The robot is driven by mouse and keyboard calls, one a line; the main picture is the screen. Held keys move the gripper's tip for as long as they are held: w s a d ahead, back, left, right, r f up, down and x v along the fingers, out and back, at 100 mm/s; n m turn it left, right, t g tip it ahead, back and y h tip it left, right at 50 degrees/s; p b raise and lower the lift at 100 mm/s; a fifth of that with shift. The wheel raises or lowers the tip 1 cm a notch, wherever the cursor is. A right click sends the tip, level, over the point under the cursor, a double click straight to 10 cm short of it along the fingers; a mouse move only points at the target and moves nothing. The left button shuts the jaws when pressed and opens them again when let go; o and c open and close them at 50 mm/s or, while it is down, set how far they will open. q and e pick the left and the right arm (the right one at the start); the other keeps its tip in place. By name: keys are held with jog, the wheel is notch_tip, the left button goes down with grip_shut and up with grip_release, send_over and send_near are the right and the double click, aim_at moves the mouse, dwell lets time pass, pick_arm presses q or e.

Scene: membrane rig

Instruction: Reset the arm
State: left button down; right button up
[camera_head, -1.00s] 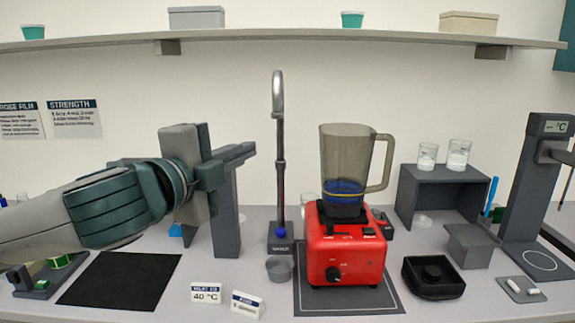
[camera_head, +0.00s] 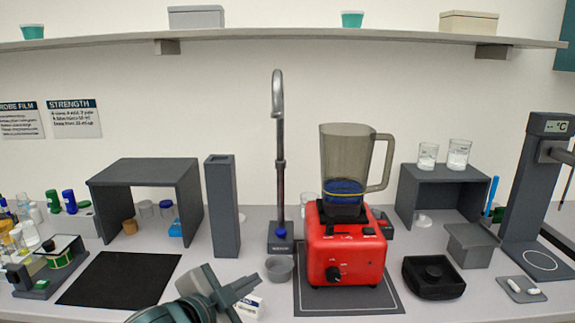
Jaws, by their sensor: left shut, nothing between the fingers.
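My left gripper (camera_head: 232,291) is low at the front edge of the bench, between the black mat and the red blender. It is shut and holds nothing. It covers part of the small white label cards (camera_head: 248,306) there. My right gripper is not in view.
A black mat (camera_head: 120,278) lies left of my gripper. A tall grey box (camera_head: 223,205), a tap (camera_head: 281,165) with a small grey cup (camera_head: 279,268), and a red blender (camera_head: 345,245) stand around it. Grey stands (camera_head: 147,172) with small jars are behind left. A shelf (camera_head: 330,36) runs above.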

pick_arm(q)
jog(key=s+a+f+n+g+y, duration=0.15)
jog(key=s+f, duration=0.25)
jog(key=f, duration=0.4)
jog(key=s+a+f+n+g+y, duration=0.1)
jog(key=s+a+f+n, duration=0.25)
jog(key=f, duration=0.35)
jog(key=s+a+f+n+g+y, duration=0.1)
jog(key=s+a+f+n+g, duration=0.1)
jog(key=s+f, duration=0.45)
jog(key=s+a+f+n+g+y, duration=0.15)
jog(key=s+a+f, duration=0.25)
jog(key=s+f, duration=0.45)
jog(key=s+a+f+n+g+y, duration=0.1)
jog(key=s+a+f+n+g, duration=0.25)
jog(key=s+f, duration=0.5)
notch_tip(320, 180, down, 23)
jog(key=s, duration=0.2)
jog(key=s+a+f+g, duration=0.1)
jog(key=s+a+f, duration=0.2)
jog(key=s+f, duration=1.5)
notch_tip(320, 180, down, 2)
jog(key=shift+s+f+m+g, duration=0.1)
jog(key=shift+s+m+g, duration=0.15)
jog(key=shift+m+g, duration=0.1)
